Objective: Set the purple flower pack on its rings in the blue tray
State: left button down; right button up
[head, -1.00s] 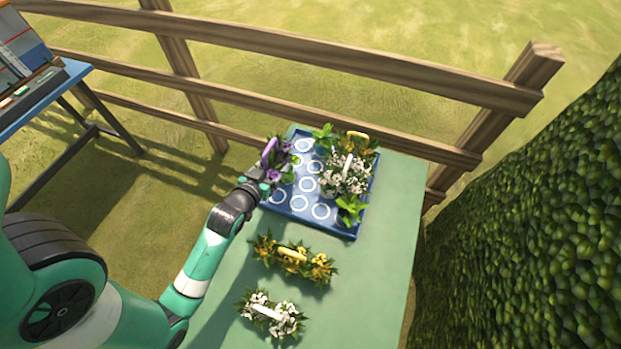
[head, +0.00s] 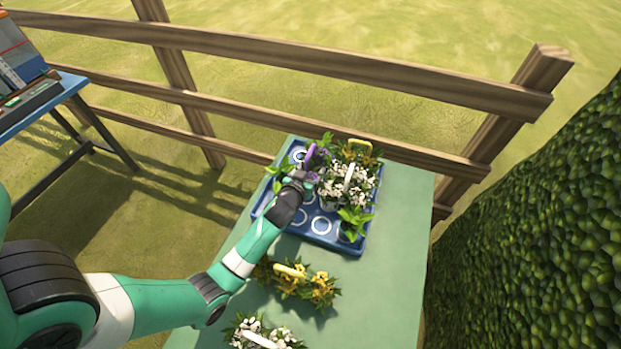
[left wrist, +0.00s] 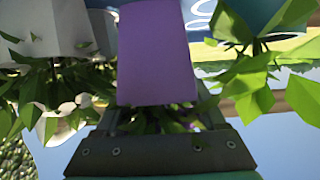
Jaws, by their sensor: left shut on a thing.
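I cannot tell whether the pack touches the tray. White rings (head: 321,225) show bare at the tray's near side, and another ring shows at the far left. My right gripper is not in view.
In the tray, a white flower pack (head: 348,184) stands close right of my gripper, with a yellow-handled pack (head: 361,149) behind. Leafy plants (head: 354,220) stand near tray corners. A yellow pack (head: 298,282) and a white pack (head: 262,333) lie on the green table (head: 385,270).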

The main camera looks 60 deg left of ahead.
aim_at(311, 176)
pick_arm(q)
notch_tip(311, 176, down, 3)
jog(key=shift+w+f+b, duration=0.15)
jog(key=shift+b, duration=0.65)
jog(key=shift+f, duration=0.1)
jog(key=shift+c, duration=1.2)
grip_release()
